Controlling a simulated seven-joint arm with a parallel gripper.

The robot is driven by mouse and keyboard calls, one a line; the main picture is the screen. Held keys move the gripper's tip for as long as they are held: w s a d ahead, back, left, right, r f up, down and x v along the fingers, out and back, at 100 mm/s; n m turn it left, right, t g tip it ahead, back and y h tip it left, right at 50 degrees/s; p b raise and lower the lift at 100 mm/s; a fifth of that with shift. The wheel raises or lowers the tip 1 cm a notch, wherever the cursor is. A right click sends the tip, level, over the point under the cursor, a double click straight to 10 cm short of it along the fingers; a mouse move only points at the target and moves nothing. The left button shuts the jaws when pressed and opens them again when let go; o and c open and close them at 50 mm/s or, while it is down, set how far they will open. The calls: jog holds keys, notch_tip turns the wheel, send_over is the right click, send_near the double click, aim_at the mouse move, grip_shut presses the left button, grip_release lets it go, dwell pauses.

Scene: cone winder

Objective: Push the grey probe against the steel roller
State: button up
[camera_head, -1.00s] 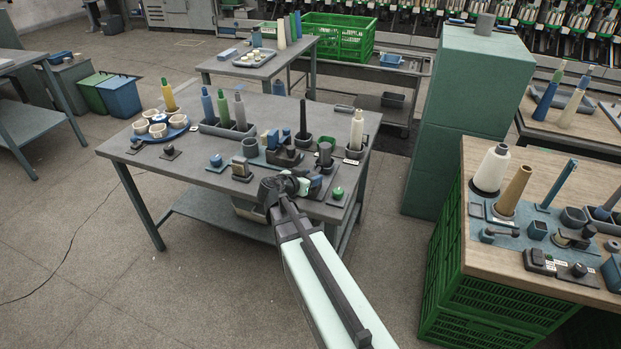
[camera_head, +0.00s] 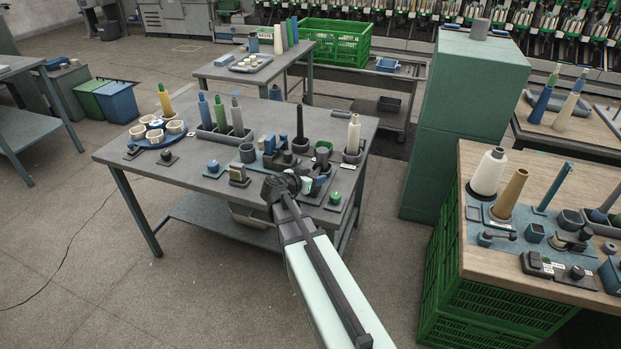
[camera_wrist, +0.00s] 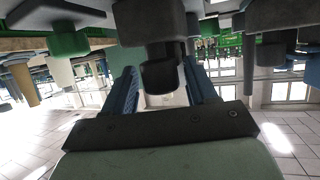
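My gripper (camera_head: 308,180) is low over the front right part of the grey table (camera_head: 130,157). In the wrist view, which is upside down, its two blue fingers (camera_wrist: 163,88) stand apart. A dark grey stepped cylinder (camera_wrist: 160,72) shows between them; it may be the grey probe, and I cannot tell whether the fingers touch it. In the head view a grey upright cylinder (camera_head: 322,157) stands just beyond the gripper; it may be the steel roller. My gripper partly hides this area, so contact between probe and roller cannot be seen.
A green button (camera_head: 335,198) sits right of my gripper. A dark block with blue parts (camera_head: 280,155) and a small tan-fronted block (camera_head: 238,175) stand to the left. A white cone (camera_head: 353,135) and a dark spindle (camera_head: 300,125) rise behind.

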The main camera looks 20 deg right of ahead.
jog(key=shift+a, duration=0.1)
jog(key=v, duration=1.3)
jog(key=shift+s+a+r, duration=0.15)
jog(key=shift+s+a, duration=0.05)
jog(key=shift+a, duration=0.05)
